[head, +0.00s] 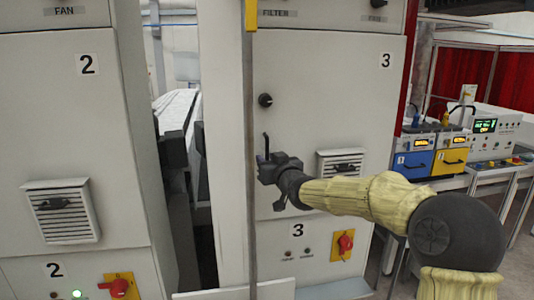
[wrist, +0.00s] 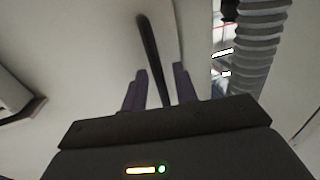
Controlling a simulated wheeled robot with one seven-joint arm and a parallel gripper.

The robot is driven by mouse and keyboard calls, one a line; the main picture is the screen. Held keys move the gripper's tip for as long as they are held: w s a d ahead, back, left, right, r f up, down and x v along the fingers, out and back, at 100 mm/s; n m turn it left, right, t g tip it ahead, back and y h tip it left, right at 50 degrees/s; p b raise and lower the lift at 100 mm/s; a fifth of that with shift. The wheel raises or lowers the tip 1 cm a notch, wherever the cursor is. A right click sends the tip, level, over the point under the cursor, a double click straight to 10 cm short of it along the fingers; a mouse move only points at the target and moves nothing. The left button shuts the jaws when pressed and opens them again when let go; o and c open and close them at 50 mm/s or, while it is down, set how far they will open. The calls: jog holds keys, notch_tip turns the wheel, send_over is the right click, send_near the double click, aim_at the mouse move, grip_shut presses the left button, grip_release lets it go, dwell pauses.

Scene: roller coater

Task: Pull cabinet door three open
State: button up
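Cabinet door three (head: 330,90) is a pale grey panel marked 3, right of centre in the head view. It looks shut, flush with its cabinet. Its black bar handle (head: 266,145) stands upright near the door's left edge. My gripper (head: 265,168) is at the handle's lower part. In the wrist view the handle (wrist: 151,50) runs down between the two fingers of my gripper (wrist: 161,88), with a gap visible on each side. The gripper is open around the handle. The handle's lower end is hidden behind the gripper body.
A thin upright post (head: 250,130) stands just left of door three. Cabinet two (head: 70,130) is at the left, with a gap between the cabinets. A ribbed hose (wrist: 255,45) shows beside the door edge in the wrist view. Blue and yellow instruments (head: 415,160) stand at the right.

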jog(key=shift+w+a, duration=0.25)
jog(key=shift+w, duration=0.15)
grip_shut()
jog(key=shift+d+f, duration=0.1)
